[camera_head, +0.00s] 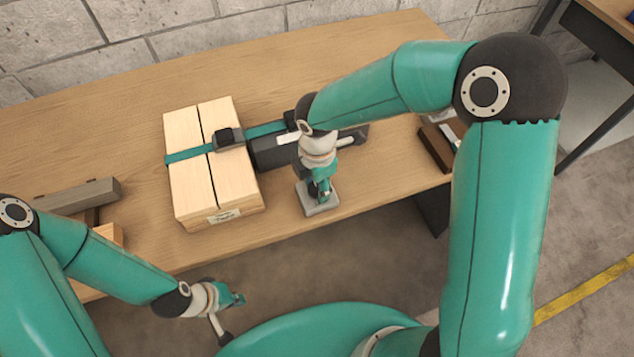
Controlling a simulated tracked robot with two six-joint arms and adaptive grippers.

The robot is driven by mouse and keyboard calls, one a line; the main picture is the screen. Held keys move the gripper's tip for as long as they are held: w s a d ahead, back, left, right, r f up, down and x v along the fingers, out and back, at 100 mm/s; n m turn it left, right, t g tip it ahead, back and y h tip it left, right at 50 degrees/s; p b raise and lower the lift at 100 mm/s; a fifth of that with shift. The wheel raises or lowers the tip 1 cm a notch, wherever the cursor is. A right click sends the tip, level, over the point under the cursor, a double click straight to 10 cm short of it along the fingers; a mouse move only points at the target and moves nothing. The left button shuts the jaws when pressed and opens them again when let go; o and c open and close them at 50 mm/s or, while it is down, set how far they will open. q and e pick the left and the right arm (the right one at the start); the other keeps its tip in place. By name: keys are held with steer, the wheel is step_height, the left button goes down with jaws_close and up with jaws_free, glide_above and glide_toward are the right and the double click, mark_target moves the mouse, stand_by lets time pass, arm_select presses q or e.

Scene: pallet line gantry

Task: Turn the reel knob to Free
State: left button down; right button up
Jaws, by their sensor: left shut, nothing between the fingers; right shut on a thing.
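My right gripper (321,192) points down at a small grey block (318,207) at the front edge of the table. Its fingers are shut on the reel knob on top of this block. The fingers hide the knob, so its marks and which way it points cannot be read. My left gripper (237,299) is shut and empty, low in front of the table and apart from everything on it.
A wooden crate (190,125) with a teal strap and dark buckle (229,139) lies on the table (110,95). A dark tool (272,152) lies beside it, partly behind my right arm. A grey box (80,194) lies left, a brown tray (434,148) right.

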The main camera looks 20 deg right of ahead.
mark_target(316, 187)
steer(key=shift+w+r, duration=0.1)
steer(key=shift+w, duration=0.05)
steer(key=o, duration=1.1)
steer(key=shift+o, duration=0.2)
step_height(316, 187, up, 12)
steer(key=shift+a+f, duration=0.1)
steer(key=shift+f, duration=0.1)
